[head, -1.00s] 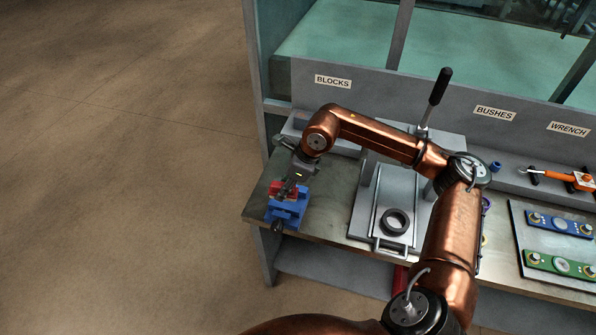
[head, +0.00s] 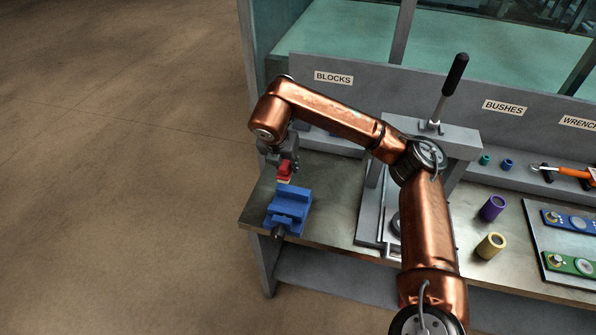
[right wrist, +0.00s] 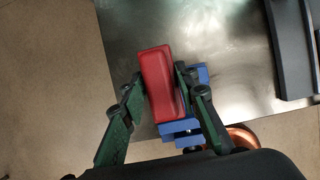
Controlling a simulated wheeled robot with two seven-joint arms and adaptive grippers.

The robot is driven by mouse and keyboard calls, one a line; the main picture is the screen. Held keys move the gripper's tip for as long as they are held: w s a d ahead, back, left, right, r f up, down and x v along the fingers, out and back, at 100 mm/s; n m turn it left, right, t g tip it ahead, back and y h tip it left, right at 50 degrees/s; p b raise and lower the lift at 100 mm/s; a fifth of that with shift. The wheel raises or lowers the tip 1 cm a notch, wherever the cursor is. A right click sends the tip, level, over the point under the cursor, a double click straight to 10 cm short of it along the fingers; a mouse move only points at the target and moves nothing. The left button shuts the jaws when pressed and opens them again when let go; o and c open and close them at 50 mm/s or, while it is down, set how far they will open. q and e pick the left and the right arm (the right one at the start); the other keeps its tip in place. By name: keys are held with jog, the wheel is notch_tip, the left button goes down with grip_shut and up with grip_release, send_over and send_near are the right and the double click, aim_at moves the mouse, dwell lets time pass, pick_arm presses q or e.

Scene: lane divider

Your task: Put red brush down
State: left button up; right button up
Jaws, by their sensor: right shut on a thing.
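The red brush (head: 286,170) has a red back and a pale underside in the head view. My right gripper (head: 283,156) is shut on it and holds it above and just behind the blue vise (head: 288,208). In the right wrist view the red brush (right wrist: 160,82) lies between the two green fingers of my right gripper (right wrist: 157,98). The blue vise (right wrist: 180,128) shows partly behind the brush there. My left gripper is not in view.
The workbench (head: 330,190) has a bare metal area right of the vise. An arbor press (head: 445,135) stands beyond it, partly hidden by my right arm. Purple (head: 492,208) and yellow (head: 490,245) bushes stand further right. The bench's left edge is close to the vise.

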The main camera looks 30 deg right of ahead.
jog(key=w+d+f+b, duration=0.1)
jog(key=w+d+f, duration=0.1)
jog(key=d+f, duration=0.1)
jog(key=w+d+f+b, duration=0.1)
jog(key=w+d+f, duration=0.2)
jog(key=w+d+f+b, duration=0.1)
jog(key=w+d+f, duration=0.2)
jog(key=d, duration=0.1)
jog(key=shift+w, duration=0.25)
jog(key=x, duration=0.1)
jog(key=b+x, duration=0.1)
jog(key=x, duration=0.2)
jog(key=shift+s+a+f+b, duration=0.25)
jog(key=shift+b, duration=0.05)
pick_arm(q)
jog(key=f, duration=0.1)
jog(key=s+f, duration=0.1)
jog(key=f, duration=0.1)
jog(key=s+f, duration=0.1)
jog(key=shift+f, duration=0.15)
pick_arm(e)
jog(key=shift+r, duration=0.15)
jog(key=o, duration=1.1)
jog(key=shift+o, duration=0.2)
